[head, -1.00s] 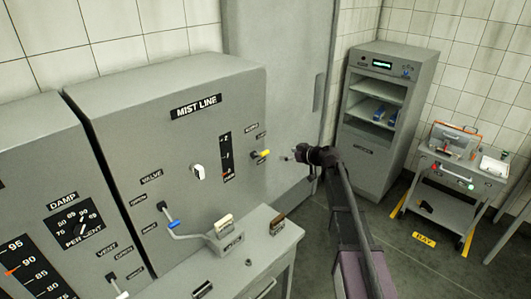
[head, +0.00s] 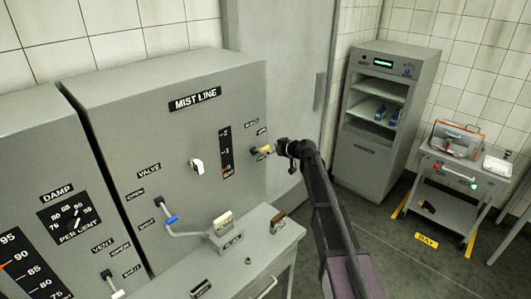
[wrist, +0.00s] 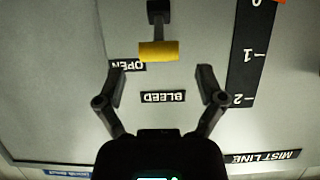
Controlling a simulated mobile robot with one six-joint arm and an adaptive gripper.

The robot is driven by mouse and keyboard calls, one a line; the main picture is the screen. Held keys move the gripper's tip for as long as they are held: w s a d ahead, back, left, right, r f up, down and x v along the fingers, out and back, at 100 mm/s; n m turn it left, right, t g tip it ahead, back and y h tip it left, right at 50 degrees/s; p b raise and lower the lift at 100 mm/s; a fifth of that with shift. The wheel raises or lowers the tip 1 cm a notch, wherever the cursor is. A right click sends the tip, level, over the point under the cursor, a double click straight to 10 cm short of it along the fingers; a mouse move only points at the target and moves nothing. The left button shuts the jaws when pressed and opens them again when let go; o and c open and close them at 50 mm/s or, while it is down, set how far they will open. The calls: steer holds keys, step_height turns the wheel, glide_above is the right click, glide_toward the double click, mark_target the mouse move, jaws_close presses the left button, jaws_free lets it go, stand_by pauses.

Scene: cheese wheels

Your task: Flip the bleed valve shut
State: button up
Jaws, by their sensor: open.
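The bleed valve is a small lever with a yellow handle (head: 263,150) on the right side of the grey mist line panel (head: 200,78). In the wrist view the yellow handle (wrist: 158,51) sits on a dark stem, beside the OPEN label (wrist: 127,66) and beyond the BLEED label (wrist: 163,97). My gripper (wrist: 160,72) is open and empty, with its fingers spread and the handle just past the fingertips, between their lines. In the head view my gripper (head: 278,150) is close to the handle from the right. Whether it touches is unclear.
A white knob (head: 197,166) and a vertical gauge (head: 226,150) are left of the valve. A grey cabinet with shelves (head: 382,130) and a cart (head: 455,175) stand to the right, with floor between.

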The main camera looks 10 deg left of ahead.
mark_target(266, 148)
steer(key=shift+b+x, duration=0.5)
steer(key=shift+x, duration=1.3)
